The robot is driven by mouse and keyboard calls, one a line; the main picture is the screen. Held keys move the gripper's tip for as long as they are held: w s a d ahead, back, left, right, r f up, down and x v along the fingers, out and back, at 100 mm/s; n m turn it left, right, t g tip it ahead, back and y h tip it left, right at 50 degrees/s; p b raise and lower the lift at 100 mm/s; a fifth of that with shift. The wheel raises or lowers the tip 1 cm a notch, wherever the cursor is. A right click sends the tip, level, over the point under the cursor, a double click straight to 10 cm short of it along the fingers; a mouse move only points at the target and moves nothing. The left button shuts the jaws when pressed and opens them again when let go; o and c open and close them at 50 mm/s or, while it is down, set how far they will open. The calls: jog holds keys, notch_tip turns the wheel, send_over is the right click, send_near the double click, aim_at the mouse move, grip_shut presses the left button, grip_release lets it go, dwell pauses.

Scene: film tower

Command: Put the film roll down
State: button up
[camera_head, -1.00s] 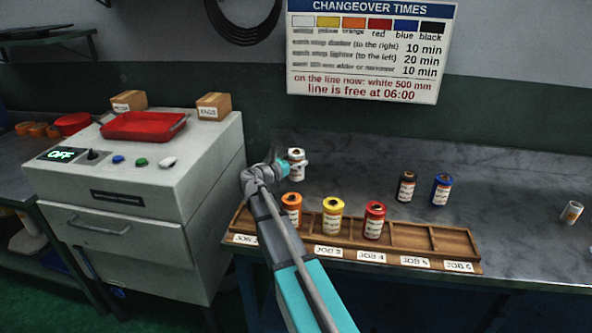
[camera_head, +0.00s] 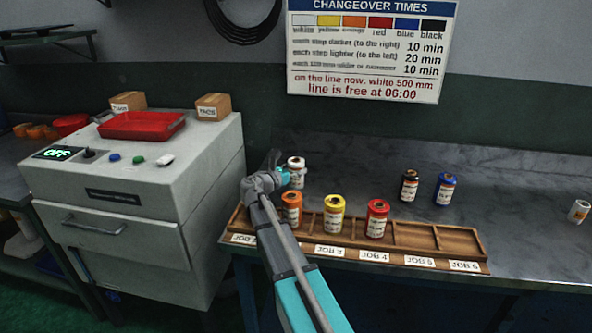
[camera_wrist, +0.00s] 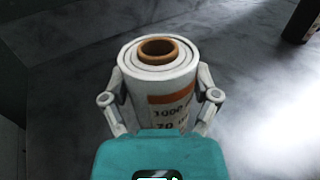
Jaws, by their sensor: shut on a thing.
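A white film roll (camera_head: 297,172) with a printed label stands upright at the back left of the bench, behind the wooden rack. It also shows in the wrist view (camera_wrist: 159,85), its brown core facing up. My gripper (camera_head: 284,175) has its fingers on both sides of the roll and is shut on it. In the wrist view the fingers (camera_wrist: 160,103) touch its sides. The roll's base is hidden behind my gripper, so I cannot tell whether it rests on the bench.
The wooden rack (camera_head: 410,236) holds orange (camera_head: 291,208), yellow (camera_head: 334,215) and red (camera_head: 376,218) rolls, with empty slots at right. Black (camera_head: 409,186) and blue (camera_head: 445,189) rolls stand behind. A machine with a red tray (camera_head: 142,125) stands left.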

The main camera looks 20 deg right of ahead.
jog(key=shift+f, duration=0.15)
jog(key=o, duration=1.1)
jog(key=v, duration=1.2)
jog(key=shift+r, duration=0.25)
